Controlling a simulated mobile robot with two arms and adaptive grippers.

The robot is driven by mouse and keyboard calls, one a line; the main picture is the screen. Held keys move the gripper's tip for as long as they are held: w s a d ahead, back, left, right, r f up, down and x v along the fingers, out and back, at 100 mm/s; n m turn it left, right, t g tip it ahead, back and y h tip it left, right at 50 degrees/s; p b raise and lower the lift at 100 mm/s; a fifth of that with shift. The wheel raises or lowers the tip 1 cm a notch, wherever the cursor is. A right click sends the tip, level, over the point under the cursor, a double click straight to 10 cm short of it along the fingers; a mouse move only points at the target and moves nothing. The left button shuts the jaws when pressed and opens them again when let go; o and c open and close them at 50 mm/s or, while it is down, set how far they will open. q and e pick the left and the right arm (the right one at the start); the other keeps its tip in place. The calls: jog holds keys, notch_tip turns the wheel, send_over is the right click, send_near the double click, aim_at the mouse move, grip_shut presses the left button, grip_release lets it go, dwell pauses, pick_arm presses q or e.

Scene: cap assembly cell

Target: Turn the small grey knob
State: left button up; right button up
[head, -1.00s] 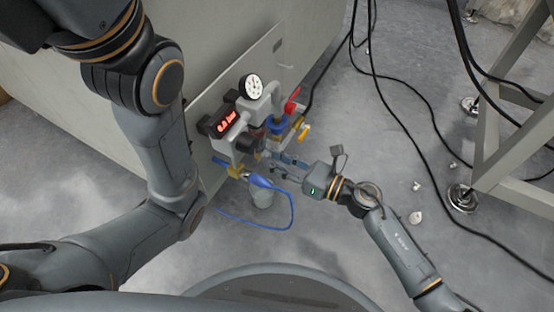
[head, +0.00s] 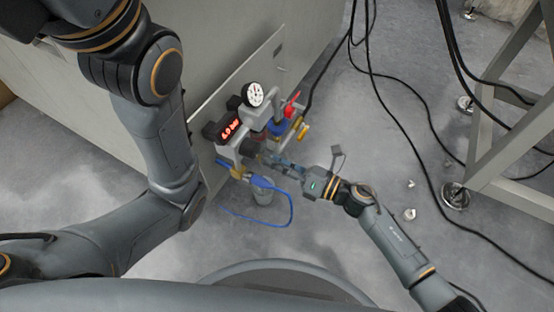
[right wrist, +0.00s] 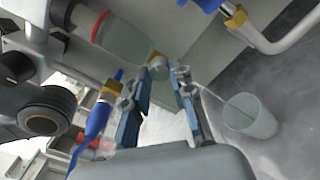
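The small grey knob (right wrist: 158,70) shows at the brass fitting under the clear bowl in the right wrist view. In the head view I cannot pick it out behind my fingers. My right gripper (head: 268,160) reaches in from the right, below the gauge. In the right wrist view its two blue-grey fingers (right wrist: 160,80) stand apart, with the knob lined up in the gap at their tips. Contact with the knob cannot be made out. My left arm crosses the left of the head view, but its gripper is out of sight.
The air unit on the cabinet panel carries a round gauge (head: 253,94), a red lit display (head: 230,129) and a red handle (head: 291,104). A blue hose (head: 290,208) loops below. A cup (right wrist: 250,116) stands beneath. Black cables and a metal frame are to the right.

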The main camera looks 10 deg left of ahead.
jog(key=o, duration=0.4)
jog(key=v, duration=1.2)
